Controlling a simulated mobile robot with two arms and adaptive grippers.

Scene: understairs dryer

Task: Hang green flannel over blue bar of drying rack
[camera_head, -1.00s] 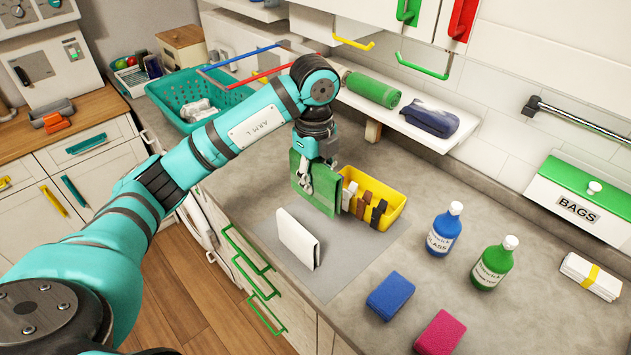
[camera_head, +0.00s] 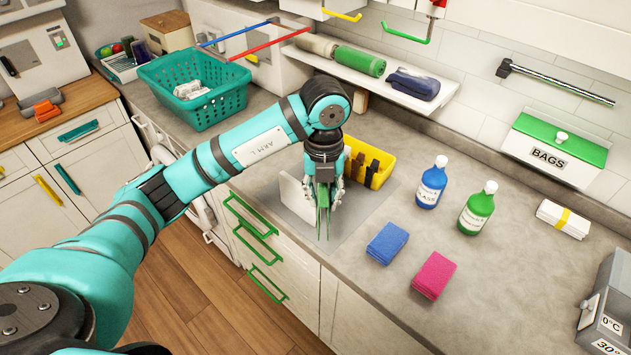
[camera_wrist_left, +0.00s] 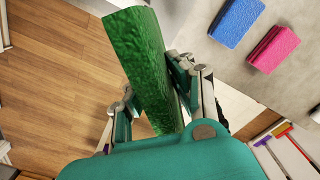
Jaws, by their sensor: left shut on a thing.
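The green flannel (camera_head: 323,215) hangs from my left gripper (camera_head: 323,190), above the counter's front part. In the head view it is seen nearly edge-on. In the left wrist view the flannel (camera_wrist_left: 150,65) is a long green strip held between the two fingers of the left gripper (camera_wrist_left: 155,95). The drying rack's blue bar (camera_head: 238,32) is bare and sticks out from the wall at upper left, well apart from the flannel. The rack's red bar (camera_head: 268,45) runs beside it, also bare. My right gripper is not in view.
A teal basket (camera_head: 190,113) stands below the bars. A yellow bin (camera_head: 383,176) and a white upright card-like piece (camera_head: 290,197) are close to the gripper. A shelf (camera_head: 350,75) holds rolled cloths. Blue (camera_head: 431,185) and green (camera_head: 476,212) bottles stand right; sponges lie in front.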

